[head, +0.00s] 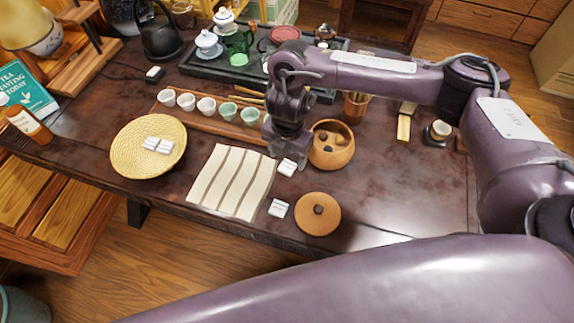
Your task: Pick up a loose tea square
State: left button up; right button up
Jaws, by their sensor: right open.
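A loose white-wrapped tea square (287,167) lies on the dark table between the striped cloth and the clay pot. My right gripper (285,153) points down right at this square, open; I cannot tell whether its fingers touch it. A second loose white tea square (278,208) lies nearer the front edge, between the cloth and the clay lid. More white squares (158,145) lie together in the round woven tray (130,163) at the left. The clay pot (331,155) stands open just right of my gripper, with dark and yellowish pieces inside. My left gripper is out of view.
The striped cloth (217,180) lies left of the gripper. The round clay lid (318,226) with a dark knob lies near the front edge. A row of small cups (206,104) and a tea tray (200,68) stand behind. The table's right side is mostly clear.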

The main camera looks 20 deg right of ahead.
aim_at(287, 166)
jog(key=f, duration=0.3)
jog(key=shift+w+f, duration=0.1)
jog(key=shift+w, duration=0.1)
jog(key=shift+f+b, duration=0.3)
jog(key=shift+f, duration=0.2)
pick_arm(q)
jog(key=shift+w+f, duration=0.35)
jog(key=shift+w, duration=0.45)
pick_arm(e)
jog(key=c, duration=1.1)
